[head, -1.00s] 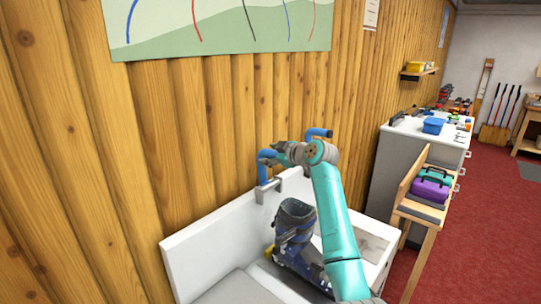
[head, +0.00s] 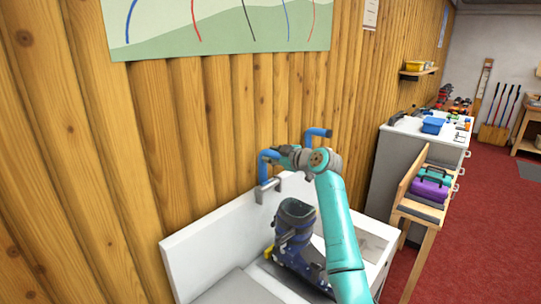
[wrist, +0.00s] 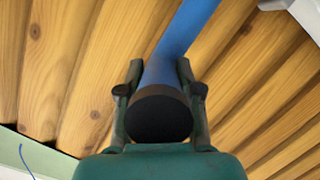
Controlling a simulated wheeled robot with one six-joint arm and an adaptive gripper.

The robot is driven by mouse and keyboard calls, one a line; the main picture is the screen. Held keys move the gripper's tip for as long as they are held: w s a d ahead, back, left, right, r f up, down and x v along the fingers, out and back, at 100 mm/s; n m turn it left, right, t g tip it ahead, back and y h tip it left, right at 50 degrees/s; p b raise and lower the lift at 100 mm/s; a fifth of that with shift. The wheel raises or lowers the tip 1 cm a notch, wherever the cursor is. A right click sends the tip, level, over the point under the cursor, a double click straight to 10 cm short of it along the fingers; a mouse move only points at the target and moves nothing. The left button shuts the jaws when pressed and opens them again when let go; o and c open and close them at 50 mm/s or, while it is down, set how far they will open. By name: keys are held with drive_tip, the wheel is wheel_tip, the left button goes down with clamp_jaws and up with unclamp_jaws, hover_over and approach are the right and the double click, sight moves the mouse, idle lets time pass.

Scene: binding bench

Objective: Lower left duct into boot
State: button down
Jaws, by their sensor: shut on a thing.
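The left duct (head: 264,169) is a blue bent tube standing up from a grey mount on the white bench back. My gripper (head: 276,153) is at its upper end. In the wrist view my gripper (wrist: 160,78) has one finger on each side of the blue duct (wrist: 180,35), shut on it just behind its dark round end (wrist: 160,115). A dark blue ski boot (head: 294,222) stands upright on the bench below and right of the duct, apart from it. The boot's opening is at its top, and my arm passes close on its right.
A second blue duct (head: 318,133) stands behind my gripper, to the right. The white bench back (head: 205,240) runs along the plank wall (head: 150,150). A wooden stand with a purple case (head: 429,190) and a grey-white cabinet (head: 386,165) stand to the right.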

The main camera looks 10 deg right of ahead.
drive_tip(key=shift+s+d+f+t+y, duration=0.3)
drive_tip(key=shift+s+d+t, duration=0.15)
drive_tip(key=shift+s+t, duration=0.2)
drive_tip(key=shift+s+d+f+t+y, duration=0.2)
drive_tip(key=shift+s+d+t+y, duration=0.1)
drive_tip(key=shift+s+d+t, duration=0.25)
drive_tip(key=shift+s+d+f+m+t+y, duration=0.2)
drive_tip(key=shift+s+d+f+t+y, duration=0.1)
drive_tip(key=shift+s+t, duration=0.25)
drive_tip(key=shift+s+d+f+m+t+y, duration=0.2)
drive_tip(key=shift+s+d+f+t, duration=0.1)
drive_tip(key=shift+s+t, duration=0.2)
drive_tip(key=c, duration=0.8)
unclamp_jaws()
drive_tip(key=shift+o, duration=0.2)
drive_tip(key=v, duration=1.2)
drive_tip(key=shift+f, duration=0.15)
drive_tip(key=shift+c, duration=0.3)
